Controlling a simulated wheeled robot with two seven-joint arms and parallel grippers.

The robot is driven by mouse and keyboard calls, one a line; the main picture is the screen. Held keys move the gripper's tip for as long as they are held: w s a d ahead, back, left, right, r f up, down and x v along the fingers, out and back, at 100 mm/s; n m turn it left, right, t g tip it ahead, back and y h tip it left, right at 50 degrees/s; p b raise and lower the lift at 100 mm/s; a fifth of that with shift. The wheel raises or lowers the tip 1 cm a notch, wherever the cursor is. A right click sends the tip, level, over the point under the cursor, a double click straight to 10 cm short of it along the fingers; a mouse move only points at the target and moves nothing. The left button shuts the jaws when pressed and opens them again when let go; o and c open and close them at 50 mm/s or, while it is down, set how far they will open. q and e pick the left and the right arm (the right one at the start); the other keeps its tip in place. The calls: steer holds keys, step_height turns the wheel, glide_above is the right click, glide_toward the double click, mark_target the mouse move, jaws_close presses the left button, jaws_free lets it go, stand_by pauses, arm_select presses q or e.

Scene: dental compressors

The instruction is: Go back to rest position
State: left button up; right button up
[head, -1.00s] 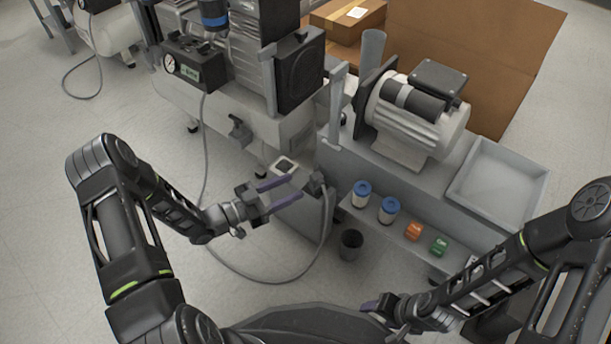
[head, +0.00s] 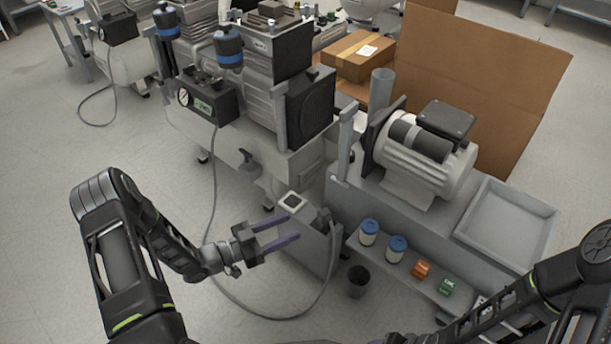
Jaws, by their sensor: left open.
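My left gripper (head: 284,230) is open, with its two purple-grey fingers apart and nothing between them. My right arm (head: 510,300) comes in from the lower right.
The compressor (head: 290,110) stands behind the left gripper, its hose (head: 213,170) looping to the floor. On the right are a motor (head: 424,160), an empty tray (head: 505,222), and a low shelf with blue-capped jars (head: 369,232) and small orange (head: 422,269) and green (head: 447,287) boxes. A dark cup (head: 357,281) is below.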

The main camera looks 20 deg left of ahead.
arm_select(q)
step_height(320, 180, down, 13)
steer(key=s+a+n+g+y, duration=0.1)
steer(key=s+n+g+y, duration=0.25)
steer(key=n+y, duration=0.55)
steer(key=s+d+n+g, duration=0.3)
steer(key=s+d+g, duration=0.5)
steer(key=s+d, duration=0.75)
steer(key=s+d+r+p, duration=0.1)
steer(key=s+r+p, duration=0.1)
steer(key=r+p, duration=1.7)
steer(key=s+r+m+p, duration=0.1)
steer(key=r+p, duration=1.8)
steer(key=p, duration=0.1)
steer(key=shift+s+d+r+g+h, duration=0.3)
steer(key=shift+s+d+r+g, duration=0.05)
steer(key=shift+s+r, duration=0.05)
arm_select(e)
steer(key=s+a+r, duration=0.1)
steer(key=r, duration=1.8)
steer(key=s+r+g, duration=0.1)
steer(key=s+r, duration=0.1)
steer(key=r, duration=1.8)
steer(key=shift+s+a+n, duration=0.3)
steer(key=shift+a, duration=0.1)
